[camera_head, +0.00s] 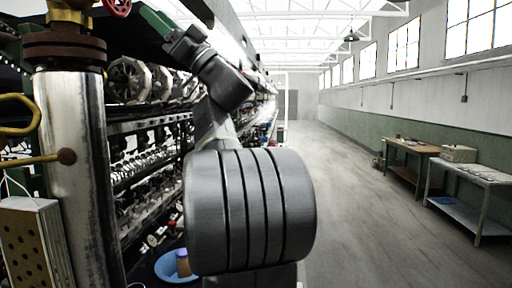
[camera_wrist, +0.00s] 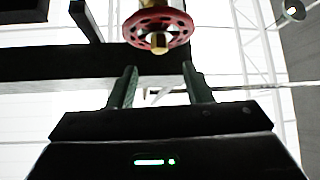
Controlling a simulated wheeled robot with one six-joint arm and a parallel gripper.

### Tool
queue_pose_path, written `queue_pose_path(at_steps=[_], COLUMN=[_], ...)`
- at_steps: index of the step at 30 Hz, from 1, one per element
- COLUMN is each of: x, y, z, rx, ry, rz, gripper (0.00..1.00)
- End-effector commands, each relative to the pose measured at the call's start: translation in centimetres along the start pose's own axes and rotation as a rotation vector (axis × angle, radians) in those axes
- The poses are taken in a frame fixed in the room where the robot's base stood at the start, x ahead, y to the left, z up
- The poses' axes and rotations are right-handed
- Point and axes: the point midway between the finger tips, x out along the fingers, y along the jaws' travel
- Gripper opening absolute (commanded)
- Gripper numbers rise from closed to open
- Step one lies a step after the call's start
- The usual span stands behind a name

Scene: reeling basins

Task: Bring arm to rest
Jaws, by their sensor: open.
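My gripper (camera_wrist: 159,76) is open and empty in the wrist view, its two green fingers spread apart and pointing up the picture. In the head view my gripper (camera_head: 158,24) is raised at the upper left, at the end of my bent grey arm. A red handwheel (camera_wrist: 158,27) with a brass centre shows just beyond the fingertips in the wrist view. I cannot tell how far off it is. It also shows at the top left of the head view (camera_head: 118,7).
A metal pipe (camera_head: 74,170) with a rusty flange stands at the left. Reeling machinery (camera_head: 150,140) runs along the left side. A blue basin (camera_head: 172,268) sits low, partly behind my arm. Tables (camera_head: 468,172) stand by the right wall. The aisle floor (camera_head: 350,210) is clear.

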Motion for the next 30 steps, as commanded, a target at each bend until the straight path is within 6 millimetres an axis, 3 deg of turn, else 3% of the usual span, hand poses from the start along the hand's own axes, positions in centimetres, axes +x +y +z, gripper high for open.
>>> queue_pose_path(at_steps=[3,12,30], x=[2.8,8.1,7.6], y=[0.1,0.0,-0.1], z=[-0.2,-0.2,0.0], rx=[0.002,0.002,0.067], ry=[0.001,0.000,-0.001], rz=[-0.003,-0.002,0.068], gripper=[0.45,0.45,0.45])
